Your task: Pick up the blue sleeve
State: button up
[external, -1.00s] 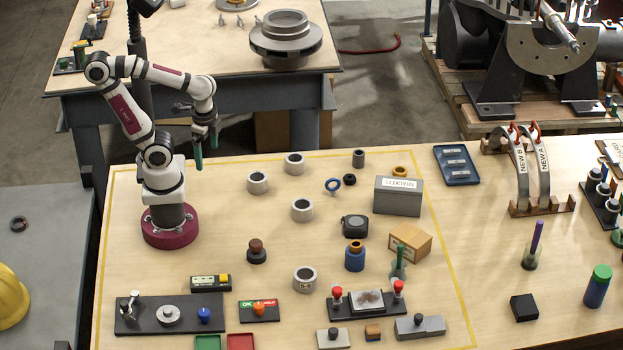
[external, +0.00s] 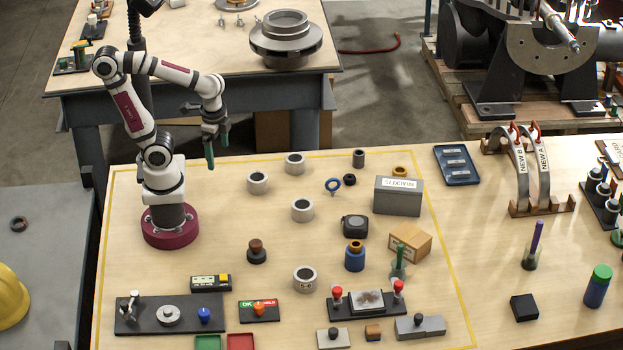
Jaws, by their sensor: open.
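My gripper (external: 217,153) hangs over the bench's far left edge, green fingertips pointing down. It is open and empty, well to the left of and behind the blue cylinder, touching nothing.
Several grey ring-shaped sleeves (external: 302,211) stand between my gripper and the blue cylinder.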

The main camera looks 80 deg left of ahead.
jog(key=w+d+n+t, duration=0.1)
jog(key=w+d, duration=0.3)
jog(key=w, duration=0.4)
jog(key=w+d+t, duration=0.1)
jog(key=w+d, duration=0.2)
jog(key=w, duration=0.4)
jog(key=n+t+h, duration=0.2)
send_near(352, 244)
jog(key=shift+h, duration=0.3)
jog(key=x, duration=1.3)
jog(key=shift+a, duration=0.3)
grip_shut()
